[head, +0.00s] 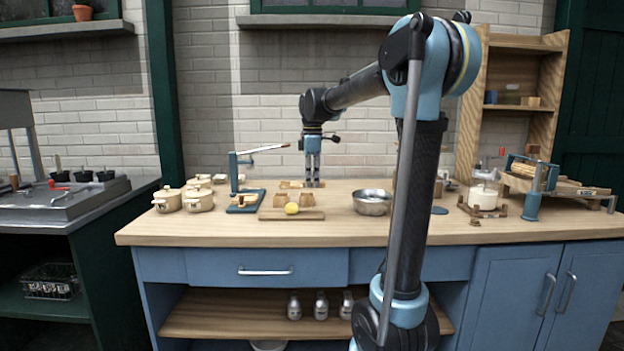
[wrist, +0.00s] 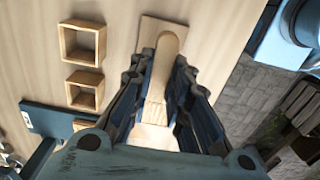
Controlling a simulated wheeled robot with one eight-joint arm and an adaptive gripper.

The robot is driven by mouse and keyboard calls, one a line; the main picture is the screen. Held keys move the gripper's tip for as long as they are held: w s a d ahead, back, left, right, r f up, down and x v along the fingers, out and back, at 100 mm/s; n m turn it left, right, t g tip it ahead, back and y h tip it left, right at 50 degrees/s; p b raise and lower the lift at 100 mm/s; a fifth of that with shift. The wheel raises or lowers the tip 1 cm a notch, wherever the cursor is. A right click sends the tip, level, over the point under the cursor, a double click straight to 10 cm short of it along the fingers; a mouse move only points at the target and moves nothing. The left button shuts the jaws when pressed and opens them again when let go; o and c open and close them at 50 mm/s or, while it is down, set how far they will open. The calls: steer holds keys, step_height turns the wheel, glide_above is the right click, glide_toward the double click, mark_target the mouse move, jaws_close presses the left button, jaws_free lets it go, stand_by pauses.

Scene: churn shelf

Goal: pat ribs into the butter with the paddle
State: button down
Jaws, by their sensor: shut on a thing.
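My gripper (head: 313,184) points straight down low over the back middle of the worktop. In the wrist view its fingers (wrist: 164,62) are shut on the wooden paddle (wrist: 168,44), whose rounded end shows between the fingertips. A pale flat wooden board (wrist: 150,27) lies beneath the paddle; I cannot tell whether they touch. A rounded yellow lump, apparently the butter (head: 292,208), sits in front of the gripper on a wooden board (head: 270,215). I cannot make out the butter in the wrist view.
Two square wooden frames (wrist: 82,43) lie beside the gripper. A blue lever press (head: 240,190) and cream pots (head: 198,200) stand left. A metal bowl (head: 372,202) stands right. A wooden shelf unit (head: 515,100) rises at the back right. The worktop's front strip (head: 270,235) is clear.

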steer(key=shift+f, duration=2.5)
steer(key=shift+f, duration=0.5)
stand_by(0.3)
steer(key=shift+r, duration=3.55)
steer(key=shift+f, duration=0.1)
steer(key=shift+f, duration=2.9)
steer(key=shift+f, duration=0.5)
